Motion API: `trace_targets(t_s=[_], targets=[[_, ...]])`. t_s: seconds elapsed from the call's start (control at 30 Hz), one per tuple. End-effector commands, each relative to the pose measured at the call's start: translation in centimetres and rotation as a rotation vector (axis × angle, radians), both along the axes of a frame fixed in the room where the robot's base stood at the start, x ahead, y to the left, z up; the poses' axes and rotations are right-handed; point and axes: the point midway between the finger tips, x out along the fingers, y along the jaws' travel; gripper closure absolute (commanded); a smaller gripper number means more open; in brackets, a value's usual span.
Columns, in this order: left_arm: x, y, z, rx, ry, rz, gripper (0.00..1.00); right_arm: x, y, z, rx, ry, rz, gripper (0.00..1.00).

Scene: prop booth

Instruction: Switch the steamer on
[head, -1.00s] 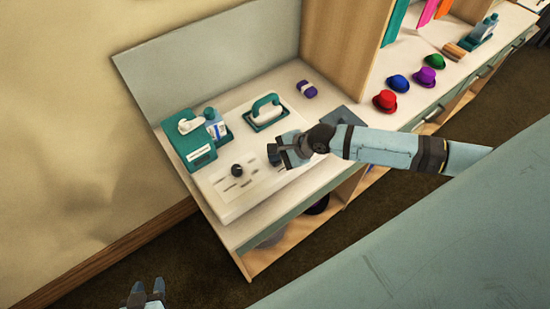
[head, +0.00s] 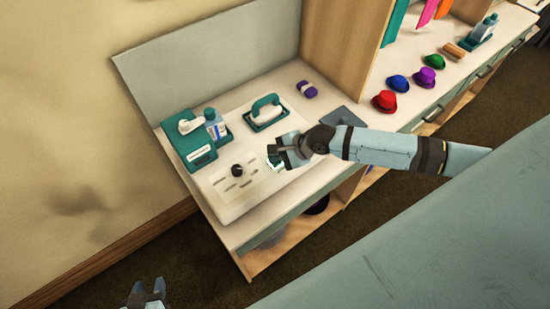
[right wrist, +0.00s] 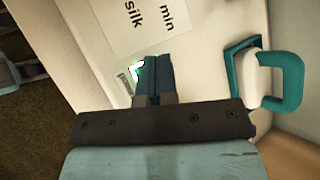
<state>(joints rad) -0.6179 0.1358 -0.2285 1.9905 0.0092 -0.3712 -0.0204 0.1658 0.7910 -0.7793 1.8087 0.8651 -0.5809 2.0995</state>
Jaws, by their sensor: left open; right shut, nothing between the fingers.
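A teal machine (head: 190,143) with a white piece on top stands at the left of the counter. In front of it is a pale control board (head: 222,195) with a black dial (head: 237,170) and printed labels. A rocker-like switch (head: 276,164) glows green and white at the board's right part, partly hidden by my right gripper. It also glows in the right wrist view (right wrist: 136,70), just left of the fingertips. My right gripper (head: 273,154) is shut and empty, its tips at the board beside the switch; I cannot tell whether they touch. My left gripper (head: 147,290) is open, low and away from the counter.
A bottle (head: 214,124) stands beside the machine. A teal-handled iron-like tool (head: 267,110) sits behind my right gripper. A purple roll (head: 306,89) and a dark flat plate (head: 344,117) lie farther right. Several coloured hats stand beyond a wooden divider (head: 340,45).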

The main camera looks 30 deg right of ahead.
Motion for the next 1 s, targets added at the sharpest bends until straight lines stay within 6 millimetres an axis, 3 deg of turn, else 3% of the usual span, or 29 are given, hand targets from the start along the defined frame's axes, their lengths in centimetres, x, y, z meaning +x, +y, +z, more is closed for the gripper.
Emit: trace_targets(t_s=[0.47,1.0], targets=[[0.0,0.0,0.3,0.001,0.0,0.001,0.57,-0.1,0.0,-0.9,-0.001,0.004,-0.001,1.0],[0.0,0.1,2.0,0.001,0.0,0.001,0.57,-0.1,-0.1,-0.1,-0.003,0.005,-0.001,1.0]])
